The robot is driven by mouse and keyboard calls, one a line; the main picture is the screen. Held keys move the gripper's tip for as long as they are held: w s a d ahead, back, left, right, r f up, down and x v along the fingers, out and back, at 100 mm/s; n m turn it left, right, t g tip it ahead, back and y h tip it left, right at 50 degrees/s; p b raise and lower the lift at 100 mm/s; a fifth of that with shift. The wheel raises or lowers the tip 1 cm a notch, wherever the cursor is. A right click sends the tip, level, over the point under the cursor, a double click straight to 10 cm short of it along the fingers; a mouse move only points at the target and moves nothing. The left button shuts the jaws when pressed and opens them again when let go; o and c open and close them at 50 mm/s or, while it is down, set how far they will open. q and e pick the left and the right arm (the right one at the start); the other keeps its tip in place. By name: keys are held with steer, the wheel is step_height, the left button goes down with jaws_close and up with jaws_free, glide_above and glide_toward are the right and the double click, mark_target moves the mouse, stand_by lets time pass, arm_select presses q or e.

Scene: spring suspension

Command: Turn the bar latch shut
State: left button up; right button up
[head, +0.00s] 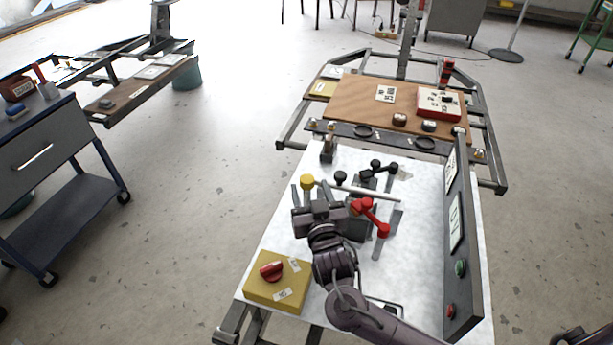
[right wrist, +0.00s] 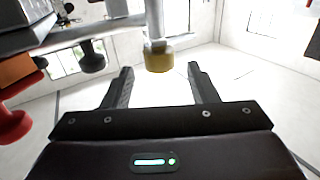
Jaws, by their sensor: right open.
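The bar latch (head: 352,189) is a pale rod lying roughly left to right above the white tabletop. A yellow knob (head: 307,182) sits at its left end. My right gripper (head: 312,192) is open and empty, with its fingers pointing toward the knob. In the right wrist view the yellow knob (right wrist: 158,57) shows between the lines of the two fingers of the right gripper (right wrist: 161,69), around or just beyond their tips. I cannot tell whether they touch. My gripper and arm hide part of the fixture under the bar. My left gripper is not in view.
A red-handled clamp (head: 370,216) stands close right of my gripper. Black knobs (head: 376,165) stand behind the bar. A yellow box (head: 277,282) with a red rotary knob is at front left. An upright panel (head: 459,240) with buttons borders the right side.

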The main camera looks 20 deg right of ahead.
mark_target(307, 185)
steer(key=shift+w+d, duration=0.2)
steer(key=shift+w, duration=1.85)
steer(key=c, duration=1)
steer(key=shift+o, duration=0.2)
steer(key=shift+m+h, duration=0.7)
steer(key=shift+h, duration=0.2)
steer(key=shift+m+g+h, duration=0.5)
steer(key=shift+m+h, duration=0.3)
steer(key=shift+h, duration=0.6)
steer(key=o, duration=1)
steer(key=shift+c, duration=0.2)
